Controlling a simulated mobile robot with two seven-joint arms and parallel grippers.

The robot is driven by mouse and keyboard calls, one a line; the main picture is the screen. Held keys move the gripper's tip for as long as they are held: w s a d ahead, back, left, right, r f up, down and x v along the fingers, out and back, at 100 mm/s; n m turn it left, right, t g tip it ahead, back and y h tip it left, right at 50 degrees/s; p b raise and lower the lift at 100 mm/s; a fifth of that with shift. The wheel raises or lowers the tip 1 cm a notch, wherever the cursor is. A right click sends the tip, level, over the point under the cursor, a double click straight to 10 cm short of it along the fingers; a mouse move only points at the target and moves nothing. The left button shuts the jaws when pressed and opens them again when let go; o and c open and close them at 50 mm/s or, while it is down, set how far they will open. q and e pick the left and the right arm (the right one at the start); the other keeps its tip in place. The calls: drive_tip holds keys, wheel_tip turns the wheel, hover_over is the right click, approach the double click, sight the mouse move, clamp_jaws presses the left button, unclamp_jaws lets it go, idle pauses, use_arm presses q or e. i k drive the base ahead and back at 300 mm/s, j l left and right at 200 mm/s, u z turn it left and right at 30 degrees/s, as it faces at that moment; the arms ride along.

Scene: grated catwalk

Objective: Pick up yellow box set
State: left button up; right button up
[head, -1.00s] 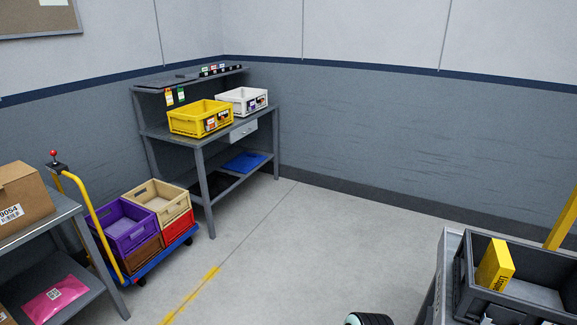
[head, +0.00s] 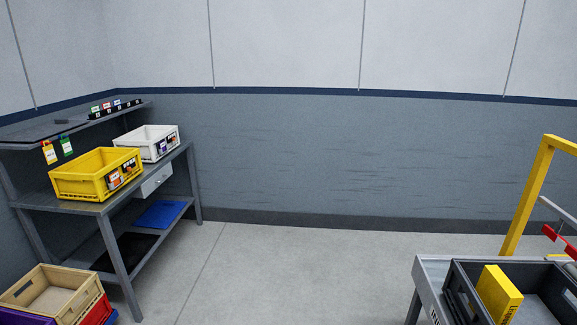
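A yellow box (head: 499,295) with dark lettering on its side stands upright, slightly tilted, in a dark grey crate (head: 548,266) at the lower right. The crate sits on a grey table or cart (head: 428,270), cut off by the bottom and right edges. A separate yellow open crate (head: 95,175) stands on the grey workbench at the left, with small coloured items or labels at its front right end. Neither of my grippers is in view.
A white crate (head: 148,143) stands beside the yellow crate on the workbench (head: 110,205). A tan crate (head: 62,290) and a red crate (head: 99,312) are at the lower left. A yellow post (head: 528,195) rises behind the dark crate. The middle floor (head: 290,275) is clear.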

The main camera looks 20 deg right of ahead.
sight(501, 298)
drive_tip(key=i+z, duration=0.2)
drive_tip(key=z, duration=0.2)
drive_tip(key=i+z, duration=0.2)
drive_tip(key=z, duration=0.15)
drive_tip(key=i+j+z, duration=0.1)
drive_tip(key=z, duration=0.3)
drive_tip(key=i+j+z, duration=0.15)
drive_tip(key=z, duration=0.2)
drive_tip(key=i+j+z, duration=0.35)
drive_tip(key=z, duration=0.15)
drive_tip(key=i+j+z, duration=0.45)
drive_tip(key=k+j, duration=0.05)
drive_tip(key=k, duration=0.05)
